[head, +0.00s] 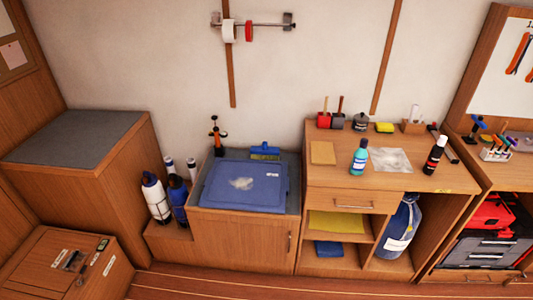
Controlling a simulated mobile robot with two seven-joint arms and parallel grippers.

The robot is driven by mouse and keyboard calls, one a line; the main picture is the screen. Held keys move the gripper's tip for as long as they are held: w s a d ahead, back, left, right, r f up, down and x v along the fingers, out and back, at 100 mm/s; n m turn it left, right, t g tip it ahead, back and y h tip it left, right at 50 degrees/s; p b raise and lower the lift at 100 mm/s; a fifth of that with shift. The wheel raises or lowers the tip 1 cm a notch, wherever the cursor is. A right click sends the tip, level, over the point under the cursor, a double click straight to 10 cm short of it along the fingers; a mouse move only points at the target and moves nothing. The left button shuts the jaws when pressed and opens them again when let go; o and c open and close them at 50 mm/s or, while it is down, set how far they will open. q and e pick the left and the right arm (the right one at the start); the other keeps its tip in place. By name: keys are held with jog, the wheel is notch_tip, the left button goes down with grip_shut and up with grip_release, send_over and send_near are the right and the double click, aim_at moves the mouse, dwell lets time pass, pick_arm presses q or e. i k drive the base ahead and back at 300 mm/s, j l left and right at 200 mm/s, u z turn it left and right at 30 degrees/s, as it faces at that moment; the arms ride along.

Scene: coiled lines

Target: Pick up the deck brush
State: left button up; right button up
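A blue brush-like object (265,150) with a thin pale edge lies at the back of the low middle cabinet, behind a blue mat or lid (243,185); it looks most like the deck brush, but it is small in view. Two upright-handled items, one red (323,119) and one dark (338,120), stand at the back of the higher wooden counter (330,200); I cannot tell whether they are brushes. Neither of my grippers is in view.
A teal bottle (359,158), a dark bottle (435,156) and a crumpled clear sheet (391,160) are on the counter. Bottles (156,198) stand left of the low cabinet. An orange-and-black upright tool (218,137) stands left of the blue object. The floor in front looks clear.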

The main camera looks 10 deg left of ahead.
aim_at(262, 152)
jog(key=i+j+z, duration=0.45)
jog(key=i+j, duration=0.15)
jog(key=j, duration=0.2)
jog(key=i+j+z, duration=0.2)
jog(key=j, duration=0.2)
jog(key=i+j+z, duration=0.1)
jog(key=i, duration=0.4)
jog(key=i+j+z, duration=0.1)
jog(key=i+j, duration=0.2)
jog(key=i, duration=0.2)
